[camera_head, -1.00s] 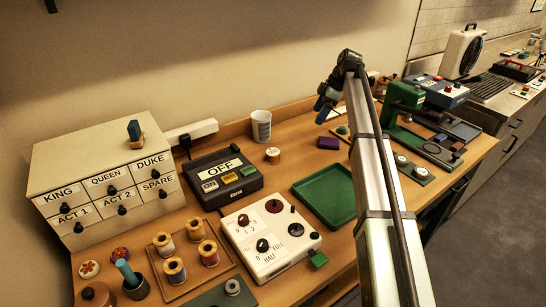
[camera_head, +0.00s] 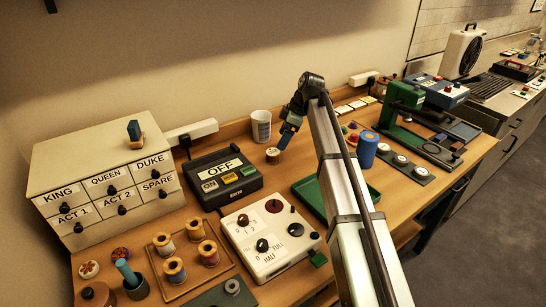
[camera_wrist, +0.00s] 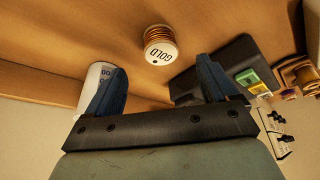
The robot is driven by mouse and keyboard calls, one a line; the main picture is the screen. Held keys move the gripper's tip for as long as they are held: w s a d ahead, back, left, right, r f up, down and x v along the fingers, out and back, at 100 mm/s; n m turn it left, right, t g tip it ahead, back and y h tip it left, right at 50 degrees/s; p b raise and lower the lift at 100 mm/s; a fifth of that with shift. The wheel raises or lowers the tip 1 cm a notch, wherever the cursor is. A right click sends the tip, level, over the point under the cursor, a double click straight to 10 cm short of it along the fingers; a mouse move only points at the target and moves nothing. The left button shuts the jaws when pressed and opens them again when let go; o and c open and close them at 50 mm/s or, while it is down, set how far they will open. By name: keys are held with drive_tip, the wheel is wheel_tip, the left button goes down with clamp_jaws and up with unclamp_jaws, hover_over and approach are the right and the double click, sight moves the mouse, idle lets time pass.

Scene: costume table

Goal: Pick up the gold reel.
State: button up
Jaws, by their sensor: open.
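The gold reel (camera_head: 273,156) stands on the wooden table behind the green tray, right of the black switch box. In the wrist view the reel (camera_wrist: 160,46) shows its white top marked GOLD and gold thread on its side. It lies just beyond my two blue fingertips, roughly centred between them. My gripper (camera_head: 286,138) is open and empty. In the head view it hangs close by the reel, a little up and to the right. In the wrist view my gripper (camera_wrist: 161,66) has its fingers wide apart, with no contact with the reel visible.
A white cup (camera_head: 261,126) stands left of and behind the reel. The black switch box marked OFF (camera_head: 222,178) is close on its left. The green tray (camera_head: 308,196) lies in front, partly hidden by my arm. A blue cylinder (camera_head: 367,150) stands to the right.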

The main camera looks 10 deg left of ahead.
sight(273, 152)
drive_tip(key=shift+a+x, duration=0.15)
drive_tip(key=shift+x, duration=2)
drive_tip(key=shift+a+x, duration=0.15)
drive_tip(key=shift+x, duration=2.05)
drive_tip(key=shift+r, duration=0.15)
drive_tip(key=shift+c, duration=0.2)
drive_tip(key=c, duration=1.1)
